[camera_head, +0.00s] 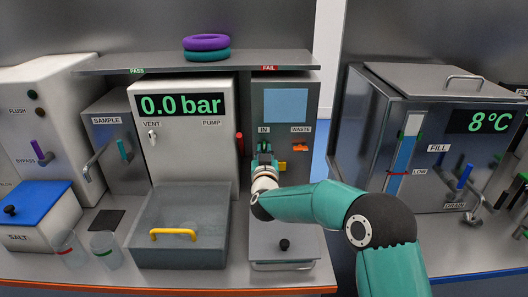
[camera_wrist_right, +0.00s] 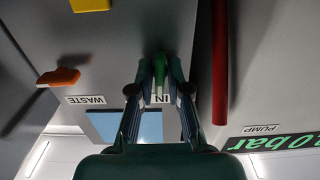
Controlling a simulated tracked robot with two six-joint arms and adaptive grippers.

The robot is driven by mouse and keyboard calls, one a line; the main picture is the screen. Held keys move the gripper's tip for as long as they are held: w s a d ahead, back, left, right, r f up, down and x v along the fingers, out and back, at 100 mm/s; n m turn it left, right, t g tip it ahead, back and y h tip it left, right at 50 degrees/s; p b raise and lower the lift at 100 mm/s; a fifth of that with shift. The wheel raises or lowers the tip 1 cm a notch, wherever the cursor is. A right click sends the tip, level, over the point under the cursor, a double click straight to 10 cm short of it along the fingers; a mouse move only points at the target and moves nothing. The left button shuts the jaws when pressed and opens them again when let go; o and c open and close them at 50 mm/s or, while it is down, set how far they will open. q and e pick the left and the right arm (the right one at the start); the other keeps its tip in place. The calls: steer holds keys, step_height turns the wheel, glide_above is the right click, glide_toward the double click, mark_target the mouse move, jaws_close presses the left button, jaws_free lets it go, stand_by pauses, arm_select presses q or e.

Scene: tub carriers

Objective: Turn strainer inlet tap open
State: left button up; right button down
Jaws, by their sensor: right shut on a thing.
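The strainer unit (camera_head: 312,100) is a grey cabinet with a pale blue window and the labels IN and WASTE. Its inlet tap has a green handle (camera_wrist_right: 160,72), below the IN label. The handle stands upright in the wrist view, which sees the cabinet upside down. My right gripper (camera_head: 264,159) is at the tap, and its two fingers (camera_wrist_right: 159,78) are shut on the green handle from both sides. The fingers hide most of the handle in the head view. My left gripper is not in view.
The orange waste tap (camera_head: 300,148) lies level just right of the inlet tap. The red pump lever (camera_head: 239,144) is close on the left. A yellow part (camera_head: 282,166) is below. A lidded tray with a black knob (camera_head: 284,244) stands under my right arm.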

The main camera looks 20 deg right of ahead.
steer(key=shift+f, duration=0.35)
steer(key=c, duration=1.2)
jaws_free()
steer(key=shift+o, duration=0.4)
steer(key=shift+r, duration=0.2)
steer(key=v, duration=1.2)
steer(key=shift+c, duration=0.4)
